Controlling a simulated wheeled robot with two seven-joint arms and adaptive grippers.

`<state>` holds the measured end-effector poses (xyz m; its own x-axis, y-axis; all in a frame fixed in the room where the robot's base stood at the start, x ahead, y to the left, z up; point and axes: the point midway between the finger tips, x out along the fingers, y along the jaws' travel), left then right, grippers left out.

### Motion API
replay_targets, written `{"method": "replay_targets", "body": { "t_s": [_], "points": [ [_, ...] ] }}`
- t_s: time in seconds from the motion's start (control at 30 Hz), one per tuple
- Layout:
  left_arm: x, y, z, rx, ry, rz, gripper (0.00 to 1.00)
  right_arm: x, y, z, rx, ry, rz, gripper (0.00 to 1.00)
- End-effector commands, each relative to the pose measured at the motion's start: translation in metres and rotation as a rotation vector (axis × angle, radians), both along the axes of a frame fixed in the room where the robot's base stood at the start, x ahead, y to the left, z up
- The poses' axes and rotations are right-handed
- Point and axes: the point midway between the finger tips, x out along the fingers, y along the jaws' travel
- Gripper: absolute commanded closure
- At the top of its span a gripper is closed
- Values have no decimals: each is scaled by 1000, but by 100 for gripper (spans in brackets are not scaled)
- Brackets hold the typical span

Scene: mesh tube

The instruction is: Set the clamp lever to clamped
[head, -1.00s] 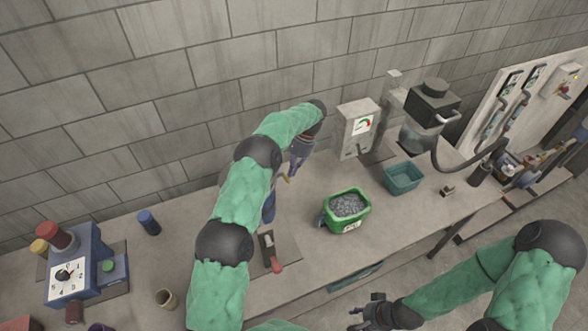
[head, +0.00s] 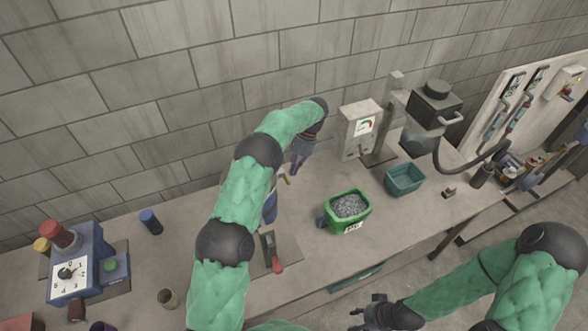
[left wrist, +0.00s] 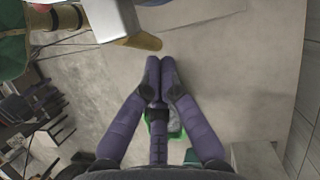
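A lever with a red grip (head: 277,264) lies on a grey plate on the bench, right of my left forearm. A small yellow handle (head: 286,180) shows on a blue fixture (head: 270,205), partly hidden behind my left arm. I cannot tell for sure which is the clamp lever. The left wrist view shows a yellow handle (left wrist: 143,42) beside a grey metal part, left of the fingers. My left gripper (head: 297,167) is near the yellow handle in the head view; its fingertips (left wrist: 160,62) are together with nothing between them. My right gripper (head: 366,312) is open and empty, off the bench's front edge.
A green tub (head: 348,226) of grey pieces and a teal bin (head: 404,180) stand on the bench to the right. A gauge box (head: 358,130) stands behind them. A blue dial unit (head: 75,265) and a blue cup (head: 150,222) are at the left.

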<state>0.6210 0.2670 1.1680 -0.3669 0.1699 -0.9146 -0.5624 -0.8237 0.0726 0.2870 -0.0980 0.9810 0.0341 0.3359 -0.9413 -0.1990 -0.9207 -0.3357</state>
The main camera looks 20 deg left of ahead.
Motion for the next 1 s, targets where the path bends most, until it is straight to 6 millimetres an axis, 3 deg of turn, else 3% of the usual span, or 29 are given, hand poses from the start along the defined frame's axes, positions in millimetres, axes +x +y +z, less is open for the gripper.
{"method": "replay_targets", "body": {
  "t_s": [0.27,0.7,1.0],
  "points": [
    [3,-1,5,0,-1,0,100,0,0,0,0,0,0,60],
    [25,-11,59,0,-1,0,100,0,0,0,0,0,0,60],
    [28,-13,68,0,1,0,100,0,0,0,0,0,0,60]
  ]
}}
